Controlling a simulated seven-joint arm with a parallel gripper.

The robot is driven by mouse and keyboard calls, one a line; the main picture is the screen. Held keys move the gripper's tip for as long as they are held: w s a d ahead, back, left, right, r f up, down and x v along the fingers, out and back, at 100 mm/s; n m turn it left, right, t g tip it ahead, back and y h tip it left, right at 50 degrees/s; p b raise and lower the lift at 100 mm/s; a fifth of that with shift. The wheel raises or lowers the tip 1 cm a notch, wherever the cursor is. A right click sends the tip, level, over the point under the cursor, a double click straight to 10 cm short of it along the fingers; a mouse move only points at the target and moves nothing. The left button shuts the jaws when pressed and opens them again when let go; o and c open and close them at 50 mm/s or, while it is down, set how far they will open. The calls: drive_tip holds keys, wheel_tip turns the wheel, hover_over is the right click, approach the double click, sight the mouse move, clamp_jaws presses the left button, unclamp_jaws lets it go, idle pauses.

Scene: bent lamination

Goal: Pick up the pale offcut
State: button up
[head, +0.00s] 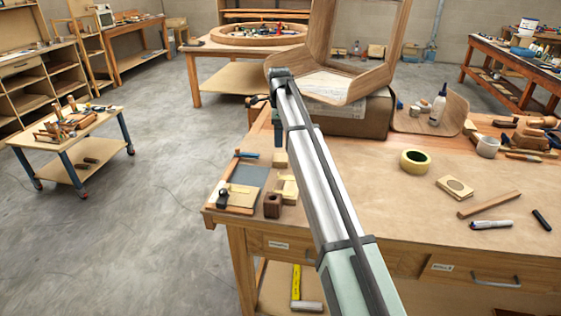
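Several pale wood pieces lie on the workbench (390,215). A small pale block (280,160) and a larger pale piece (287,188) sit just left of my arm, which partly covers the larger one. A flat pale piece with an oval mark (455,187) lies further right. I cannot tell which is the pale offcut. My gripper (277,142) hangs down at the far end of my arm, above or behind the small pale block, and seems apart from it. It is too small and dark to show whether its fingers are open or shut.
A dark brown block (272,205) and a board with a dark tool (238,196) are near the left corner. A bent-wood form (345,85) stands behind my arm. Yellow tape (415,161), a wood strip (489,204) and a marker (491,224) lie right, with bare bench between.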

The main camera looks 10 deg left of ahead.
sight(281, 157)
drive_tip(key=f, duration=1)
drive_tip(key=shift+w+d+f, duration=0.15)
drive_tip(key=shift+w+d, duration=0.05)
drive_tip(key=shift+c, duration=0.2)
drive_tip(key=c, duration=1.1)
wheel_tip(281, 157, up, 10)
